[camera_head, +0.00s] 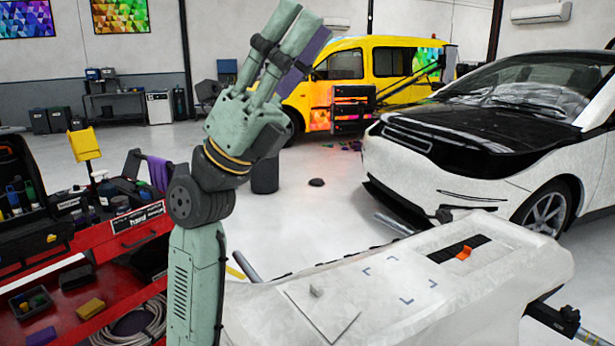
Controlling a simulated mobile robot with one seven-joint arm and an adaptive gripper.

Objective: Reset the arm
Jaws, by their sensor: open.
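My gripper (300,17) is raised high at the upper middle, pointing up and slightly right. My green arm rises from the bottom left, bends at a dark joint, and leans right. The gripper is well clear of the white work surface (400,318) below.
A red tool cart (110,285) stands left. A white car (470,165) stands right, a yellow van (395,65) behind. Grey floor between is mostly open.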

